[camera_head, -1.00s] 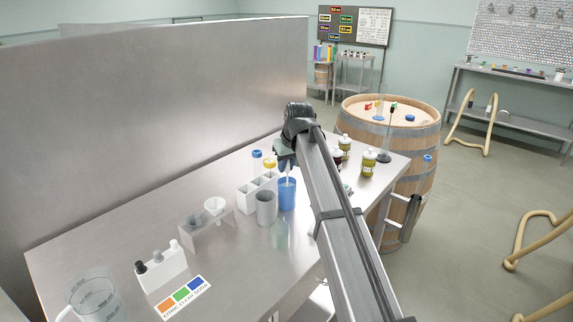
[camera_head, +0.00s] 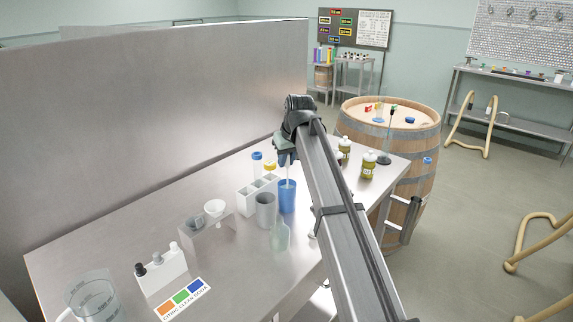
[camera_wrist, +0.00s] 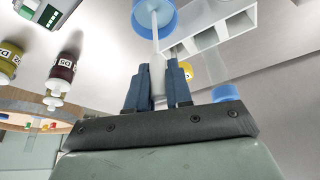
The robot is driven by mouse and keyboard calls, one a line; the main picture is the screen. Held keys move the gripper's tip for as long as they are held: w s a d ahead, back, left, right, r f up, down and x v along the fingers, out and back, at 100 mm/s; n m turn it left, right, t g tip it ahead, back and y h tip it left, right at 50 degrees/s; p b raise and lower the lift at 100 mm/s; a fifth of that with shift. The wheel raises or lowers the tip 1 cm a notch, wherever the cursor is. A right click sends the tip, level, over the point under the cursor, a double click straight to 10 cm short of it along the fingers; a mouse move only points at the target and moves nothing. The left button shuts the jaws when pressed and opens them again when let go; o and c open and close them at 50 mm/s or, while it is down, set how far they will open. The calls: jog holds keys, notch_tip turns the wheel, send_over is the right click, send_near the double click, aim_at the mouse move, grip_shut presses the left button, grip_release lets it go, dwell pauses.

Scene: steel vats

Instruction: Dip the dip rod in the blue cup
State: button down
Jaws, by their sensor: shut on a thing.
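The blue cup (camera_head: 287,199) stands upright on the steel table, right of a grey cup. In the wrist view the blue cup (camera_wrist: 162,17) is at the top centre. My gripper (camera_head: 287,162) is above the blue cup. In the wrist view my gripper (camera_wrist: 158,85) is shut on the thin white dip rod (camera_wrist: 154,30). The rod points down from the fingers, and its lower end reaches into the cup's opening. How deep the tip sits, and whether it touches the cup, I cannot tell.
A grey cup (camera_head: 265,210), a pale green flask (camera_head: 280,238) and a white rack (camera_head: 257,194) stand close to the blue cup. Bottles (camera_head: 368,164) stand right of my arm. A steel partition (camera_head: 150,115) borders the table's back. The table's left middle has clear room.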

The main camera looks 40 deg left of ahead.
jog(key=shift+r, duration=4.8)
jog(key=shift+w, duration=0.1)
